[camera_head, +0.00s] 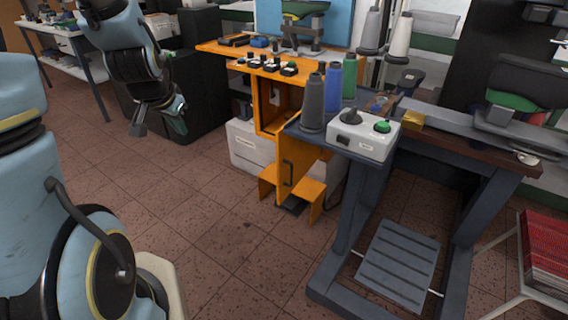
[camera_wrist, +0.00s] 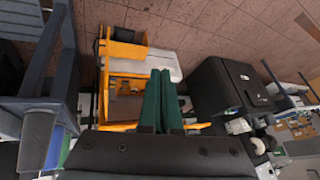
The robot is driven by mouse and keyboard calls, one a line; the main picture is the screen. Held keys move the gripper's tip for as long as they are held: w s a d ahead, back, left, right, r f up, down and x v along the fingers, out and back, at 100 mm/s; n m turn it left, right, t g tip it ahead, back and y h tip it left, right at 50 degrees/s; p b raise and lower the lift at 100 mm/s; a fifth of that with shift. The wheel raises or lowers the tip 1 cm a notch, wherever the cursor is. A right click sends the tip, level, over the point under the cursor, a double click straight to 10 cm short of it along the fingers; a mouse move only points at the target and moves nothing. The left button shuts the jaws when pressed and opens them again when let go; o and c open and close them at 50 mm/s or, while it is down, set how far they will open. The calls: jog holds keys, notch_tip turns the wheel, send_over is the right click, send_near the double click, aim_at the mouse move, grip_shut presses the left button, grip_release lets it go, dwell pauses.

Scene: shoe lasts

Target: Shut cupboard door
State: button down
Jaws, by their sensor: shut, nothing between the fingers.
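The orange cupboard (camera_head: 262,112) stands under the orange worktop, its front compartment showing open. Its orange door (camera_head: 303,160), with a dark upright handle, stands swung out from the front, partly behind the grey table. In the wrist view the orange cupboard (camera_wrist: 104,92) appears upside down, left of the fingers. My gripper (camera_head: 158,128) hangs at the upper left in the head view, well left of the door and apart from it. In the wrist view its two green fingers (camera_wrist: 160,74) are together and hold nothing.
A grey table (camera_head: 345,190) with thread cones and a white switch box (camera_head: 355,135) stands right of the door. A black cabinet (camera_head: 185,95) is behind my gripper. White boxes (camera_head: 250,150) sit beside the cupboard. The tiled floor (camera_head: 190,220) in front is clear.

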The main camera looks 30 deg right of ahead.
jog(key=w+d+f+m+t+h+b, duration=0.1)
jog(key=w+d+f+m+b, duration=0.1)
jog(key=d+f+b, duration=0.15)
jog(key=w+d+f+m+t+b, duration=0.1)
jog(key=w+d+f+m+b, duration=0.1)
jog(key=f, duration=0.2)
jog(key=m+t+h+b, duration=0.5)
jog(key=m+h+b, duration=0.4)
jog(key=m+b, duration=0.85)
send_near(289, 146)
jog(key=s+r+n+b, duration=0.3)
jog(key=s+n+b, duration=0.1)
jog(key=s, duration=0.3)
jog(key=x, duration=0.3)
jog(key=w+a+x, duration=0.1)
jog(key=x, duration=0.6)
jog(key=shift+w+a+b, duration=0.25)
jog(key=shift+w+b, duration=0.1)
jog(key=shift+w, duration=0.2)
jog(key=shift+w+a, duration=0.3)
jog(key=shift+w, duration=0.2)
